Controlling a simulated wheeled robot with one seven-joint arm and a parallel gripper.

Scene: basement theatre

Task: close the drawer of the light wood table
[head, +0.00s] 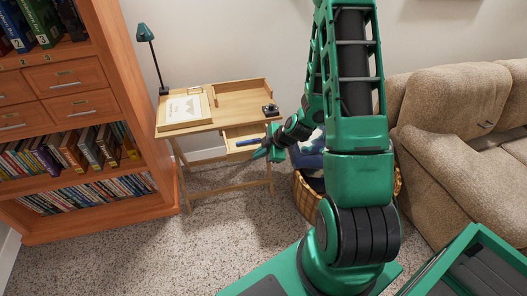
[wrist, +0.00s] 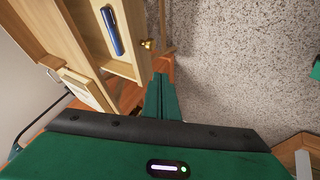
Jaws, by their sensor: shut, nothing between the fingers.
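The light wood table (head: 238,97) stands between the bookcase and the sofa in the head view. Its drawer (head: 232,133) is pulled out at the front right. In the wrist view the drawer (wrist: 92,40) shows from above, with a blue oblong item (wrist: 112,31) lying in it and a brass knob (wrist: 148,44) on its front. My gripper (head: 259,154) is shut and empty, just in front of the drawer. In the wrist view its green fingers (wrist: 161,78) are together, their tips close to the knob. I cannot tell whether they touch the drawer.
A wicker basket (head: 306,196) with blue cloth stands right of the table, partly behind my arm. The orange-brown bookcase (head: 73,108) is at left and the beige sofa (head: 455,130) at right. A dark lamp (head: 150,55) stands on the tabletop. Speckled carpet (head: 135,240) in front is clear.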

